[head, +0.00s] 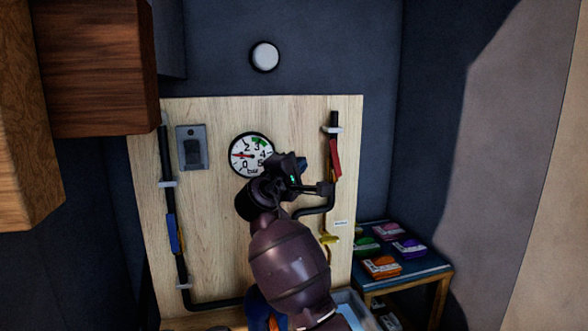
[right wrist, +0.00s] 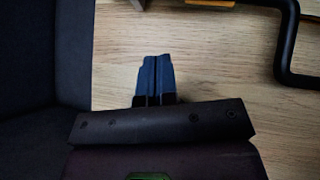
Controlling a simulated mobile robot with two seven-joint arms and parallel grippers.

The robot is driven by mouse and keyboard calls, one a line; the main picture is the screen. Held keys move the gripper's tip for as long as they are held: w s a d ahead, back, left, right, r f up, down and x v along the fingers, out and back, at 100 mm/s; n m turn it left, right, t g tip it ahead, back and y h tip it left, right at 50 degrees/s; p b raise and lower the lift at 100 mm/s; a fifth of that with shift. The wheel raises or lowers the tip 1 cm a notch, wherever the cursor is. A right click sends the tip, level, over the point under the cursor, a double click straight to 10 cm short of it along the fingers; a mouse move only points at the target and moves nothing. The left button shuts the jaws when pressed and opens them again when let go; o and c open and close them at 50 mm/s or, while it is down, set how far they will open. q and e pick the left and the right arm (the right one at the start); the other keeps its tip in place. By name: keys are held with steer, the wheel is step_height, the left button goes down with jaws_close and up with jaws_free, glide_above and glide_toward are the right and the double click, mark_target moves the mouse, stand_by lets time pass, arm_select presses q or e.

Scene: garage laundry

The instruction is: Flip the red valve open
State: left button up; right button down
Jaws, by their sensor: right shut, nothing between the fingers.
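The red valve handle (head: 336,158) is a short flat lever on the black pipe at the right side of the wooden board. It lies close along the pipe, slightly tilted. My right gripper (head: 303,164) is in front of the board, just left of the red handle and by the gauge; whether it touches the handle I cannot tell. In the right wrist view its blue fingers (right wrist: 153,78) are together and empty, over bare wood. The red handle does not show there. My left gripper is not in view.
The board (head: 222,240) also carries a pressure gauge (head: 250,154), a switch (head: 192,148), a blue handle (head: 174,233) on the left pipe and a yellow valve (head: 329,239) below the red one. A small table (head: 430,266) with colored packs stands right. Wooden cabinets hang upper left.

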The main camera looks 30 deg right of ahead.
mark_target(333, 145)
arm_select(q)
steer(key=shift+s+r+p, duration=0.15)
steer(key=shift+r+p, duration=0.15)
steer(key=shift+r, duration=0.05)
arm_select(e)
steer(key=w+d+r, duration=0.1)
steer(key=w+d, duration=0.1)
steer(key=d, duration=0.6)
steer(key=shift+d+r, duration=0.15)
steer(key=shift+r, duration=0.25)
steer(key=r+m+p, duration=0.1)
steer(key=p, duration=0.1)
steer(key=d+y+p, duration=0.1)
steer(key=shift+s+d+r+m+g+p, duration=0.2)
steer(key=shift+s+r+m+g+p, duration=0.1)
steer(key=shift+r+m+g+p, duration=0.1)
steer(key=shift+d+f+m+y+p, duration=0.2)
steer(key=shift+f+m+y+p, duration=0.1)
steer(key=shift+y+p, duration=0.15)
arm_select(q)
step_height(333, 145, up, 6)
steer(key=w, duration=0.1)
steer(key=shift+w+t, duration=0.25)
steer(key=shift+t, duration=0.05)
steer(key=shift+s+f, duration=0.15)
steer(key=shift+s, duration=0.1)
arm_select(e)
steer(key=shift+g, duration=0.3)
